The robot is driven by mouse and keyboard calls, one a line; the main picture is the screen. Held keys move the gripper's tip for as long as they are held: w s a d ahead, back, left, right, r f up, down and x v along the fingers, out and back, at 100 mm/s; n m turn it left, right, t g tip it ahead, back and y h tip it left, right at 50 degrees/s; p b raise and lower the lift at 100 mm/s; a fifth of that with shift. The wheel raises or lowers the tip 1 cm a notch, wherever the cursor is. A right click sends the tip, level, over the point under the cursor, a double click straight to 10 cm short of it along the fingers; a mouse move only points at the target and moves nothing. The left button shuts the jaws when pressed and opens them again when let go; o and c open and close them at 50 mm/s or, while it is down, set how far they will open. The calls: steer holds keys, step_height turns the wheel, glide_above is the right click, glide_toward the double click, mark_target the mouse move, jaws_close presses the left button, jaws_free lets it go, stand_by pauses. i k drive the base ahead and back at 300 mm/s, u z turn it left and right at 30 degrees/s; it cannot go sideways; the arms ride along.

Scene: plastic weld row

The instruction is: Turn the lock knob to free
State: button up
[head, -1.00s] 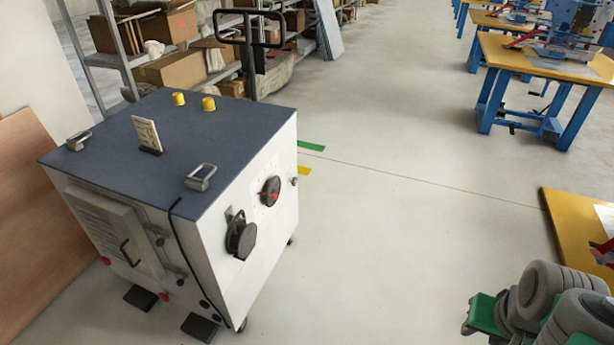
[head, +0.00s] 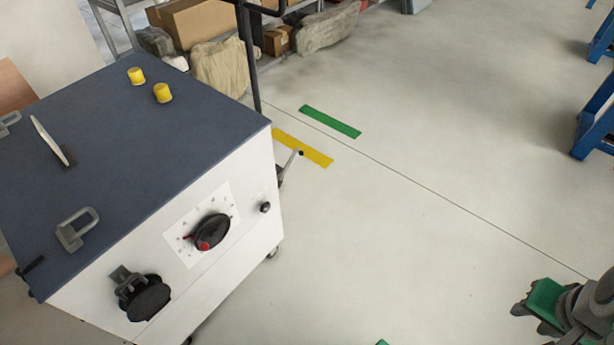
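A white cabinet on wheels with a dark blue top (head: 130,180) fills the left of the head view. On its white side a round black knob with a red mark (head: 212,232) sits on a white plate with small printed marks, too small to read. A smaller black knob (head: 265,207) sticks out to its right, near the cabinet's edge. I cannot tell from labels which is the lock knob. My gripper (head: 545,305), green and dark grey, shows partly at the lower right, well apart from the cabinet.
A black round fitting (head: 145,297) juts from the cabinet's side, and a metal lever (head: 290,166) sticks out behind its far corner. Yellow (head: 302,147) and green (head: 330,121) strips lie on the floor. Shelving with boxes stands behind. The floor between cabinet and arm is clear.

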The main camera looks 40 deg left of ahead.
mark_target(265, 207)
steer(key=i, duration=0.95)
steer(key=u, duration=4.15)
steer(key=i, duration=0.5)
steer(key=u, duration=0.05)
